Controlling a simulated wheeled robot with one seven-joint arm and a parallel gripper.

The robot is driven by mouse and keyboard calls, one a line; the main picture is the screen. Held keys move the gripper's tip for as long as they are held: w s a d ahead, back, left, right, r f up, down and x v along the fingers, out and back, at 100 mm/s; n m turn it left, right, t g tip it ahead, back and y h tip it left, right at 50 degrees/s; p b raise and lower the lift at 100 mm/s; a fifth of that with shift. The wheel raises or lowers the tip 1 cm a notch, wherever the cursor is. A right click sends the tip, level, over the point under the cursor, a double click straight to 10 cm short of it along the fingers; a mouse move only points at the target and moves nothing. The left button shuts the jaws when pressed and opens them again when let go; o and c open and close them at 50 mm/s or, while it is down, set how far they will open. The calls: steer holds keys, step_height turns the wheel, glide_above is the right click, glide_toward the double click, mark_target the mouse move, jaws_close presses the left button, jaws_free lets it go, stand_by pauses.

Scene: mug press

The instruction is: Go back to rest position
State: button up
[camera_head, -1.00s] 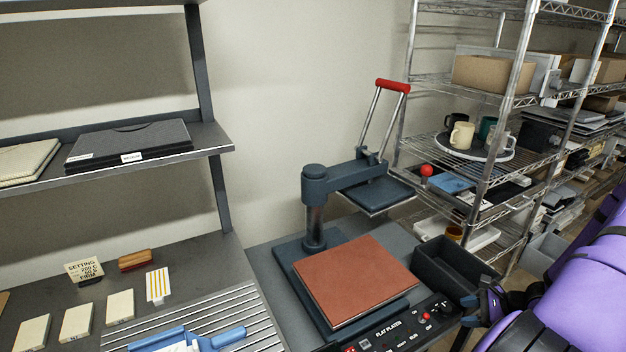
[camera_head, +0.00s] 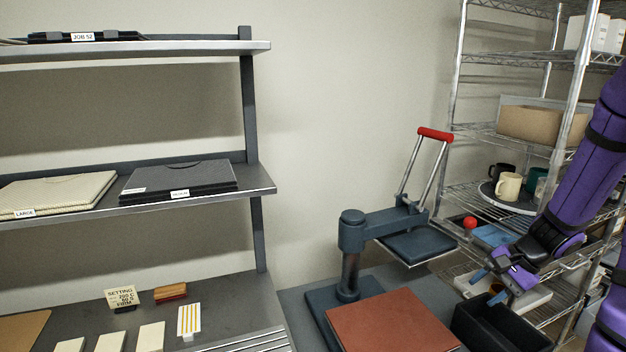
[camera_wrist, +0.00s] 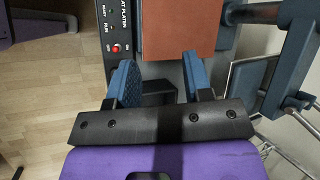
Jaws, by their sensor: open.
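My gripper (camera_head: 489,285) is at the right in the head view, above the black bin beside the press, on the end of my purple arm. In the wrist view its two blue fingers (camera_wrist: 160,84) are spread apart with nothing between them. The flat press (camera_head: 350,250) stands on the bench, its upper plate swung aside to the right and its red-topped handle raised. A reddish-brown pad (camera_head: 390,322) lies on its lower plate and shows in the wrist view (camera_wrist: 178,28) ahead of the fingers.
A black bin (camera_head: 500,325) stands right of the press. A wire rack (camera_head: 465,150) with mugs and boxes is behind my arm. A shelf (camera_head: 255,180) with flat folders is at the left.

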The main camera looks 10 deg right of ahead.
steer(key=s+a+r+n+h, duration=0.35)
steer(key=a+r+n, duration=0.45)
steer(key=a+r, duration=0.65)
steer(key=s+a+r+n+t+h, duration=0.2)
steer(key=s+a+r+n, duration=0.2)
steer(key=s+r, duration=0.6)
steer(key=shift+s+r+n, duration=0.3)
steer(key=shift+r+n, duration=0.1)
steer(key=shift+n, duration=0.1)
steer(key=shift+h, duration=0.25)
